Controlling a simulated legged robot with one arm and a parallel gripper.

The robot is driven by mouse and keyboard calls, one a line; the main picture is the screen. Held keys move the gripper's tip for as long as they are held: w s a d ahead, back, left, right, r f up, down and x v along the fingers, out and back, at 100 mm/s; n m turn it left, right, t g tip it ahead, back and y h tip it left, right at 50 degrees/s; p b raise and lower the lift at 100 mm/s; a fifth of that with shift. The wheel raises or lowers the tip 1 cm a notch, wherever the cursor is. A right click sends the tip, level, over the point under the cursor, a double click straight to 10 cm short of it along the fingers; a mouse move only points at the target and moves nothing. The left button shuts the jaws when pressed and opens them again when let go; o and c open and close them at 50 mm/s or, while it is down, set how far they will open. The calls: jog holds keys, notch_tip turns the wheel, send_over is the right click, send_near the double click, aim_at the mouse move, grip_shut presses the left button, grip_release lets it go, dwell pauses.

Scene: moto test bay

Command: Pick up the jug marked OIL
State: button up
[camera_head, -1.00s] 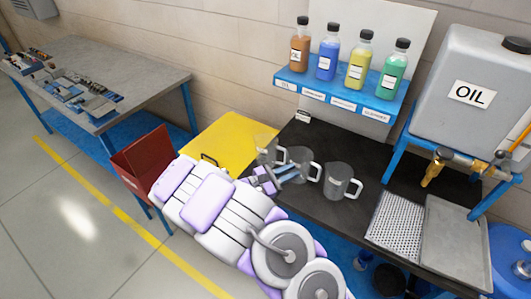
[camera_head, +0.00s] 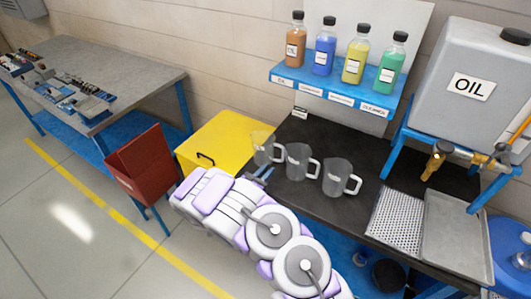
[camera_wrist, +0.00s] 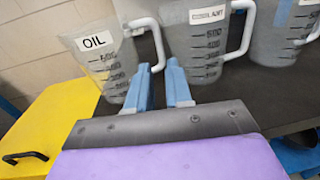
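The jug marked OIL (camera_wrist: 100,62) is clear, with a white handle on its right side. In the head view it is the leftmost of three jugs (camera_head: 262,149), upright on the dark bench. My gripper (camera_wrist: 158,64) has two blue fingers apart, with the lower end of the OIL jug's handle showing between the tips. I cannot tell whether the fingers touch the handle. In the head view my gripper (camera_head: 266,172) is just in front of the OIL jug, partly hidden by my arm.
A jug marked COOLANT (camera_wrist: 208,42) stands close to the right, with a third jug (camera_head: 338,178) beyond it. A yellow cabinet (camera_head: 222,140) is at the left. The blue bottle shelf (camera_head: 335,92) and a grey OIL tank (camera_head: 455,75) are behind and right.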

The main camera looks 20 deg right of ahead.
aim_at(267, 150)
jog(key=x, duration=0.4)
jog(key=shift+w+b, duration=0.2)
jog(key=shift+b, duration=0.15)
jog(key=b+x, duration=0.1)
jog(key=x, duration=0.4)
jog(key=shift+d, duration=0.2)
jog(key=shift+a, duration=0.15)
grip_shut()
